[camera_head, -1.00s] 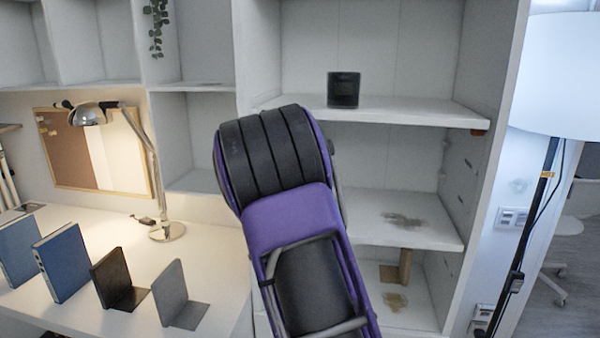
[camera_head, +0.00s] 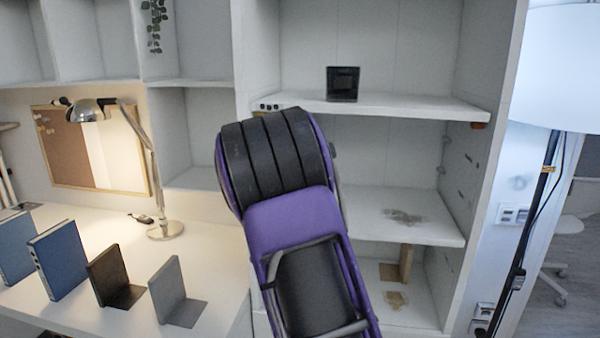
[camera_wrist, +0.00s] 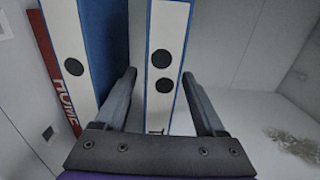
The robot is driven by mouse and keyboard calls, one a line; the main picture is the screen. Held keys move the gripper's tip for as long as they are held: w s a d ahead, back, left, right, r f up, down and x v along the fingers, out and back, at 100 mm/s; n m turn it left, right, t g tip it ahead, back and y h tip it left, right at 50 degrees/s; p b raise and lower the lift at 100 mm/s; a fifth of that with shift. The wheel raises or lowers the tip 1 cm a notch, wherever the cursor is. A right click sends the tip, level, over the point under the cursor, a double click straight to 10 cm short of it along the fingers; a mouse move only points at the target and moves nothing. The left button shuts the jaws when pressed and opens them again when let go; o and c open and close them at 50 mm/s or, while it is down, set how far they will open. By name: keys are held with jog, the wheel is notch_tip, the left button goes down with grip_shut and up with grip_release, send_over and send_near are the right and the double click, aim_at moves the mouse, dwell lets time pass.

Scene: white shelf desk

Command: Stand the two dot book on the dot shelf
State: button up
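The two dot book (camera_wrist: 171,22) has a white spine with two black dots and blue covers. In the wrist view it stands between the fingers of my gripper (camera_wrist: 159,74). The fingers are spread; a gap shows on the book's left, and the right finger is close to its other side. Contact there cannot be told. A one dot book (camera_wrist: 72,40) stands to its left. In the head view my arm hides my gripper and these books. A dotted label (camera_head: 268,107) sits on the left front edge of the upper shelf board (camera_head: 390,104).
A red book (camera_wrist: 55,75) leans left of the one dot book. The middle shelf (camera_head: 430,230) has a brown stain. Blue books (camera_head: 60,262), bookends (camera_head: 115,278) and a lamp (camera_head: 150,160) stand on the desk.

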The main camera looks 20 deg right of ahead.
jog(key=v, duration=1.7)
jog(key=shift+s+p, duration=0.2)
jog(key=shift+p, duration=0.1)
jog(key=shift+a, duration=0.15)
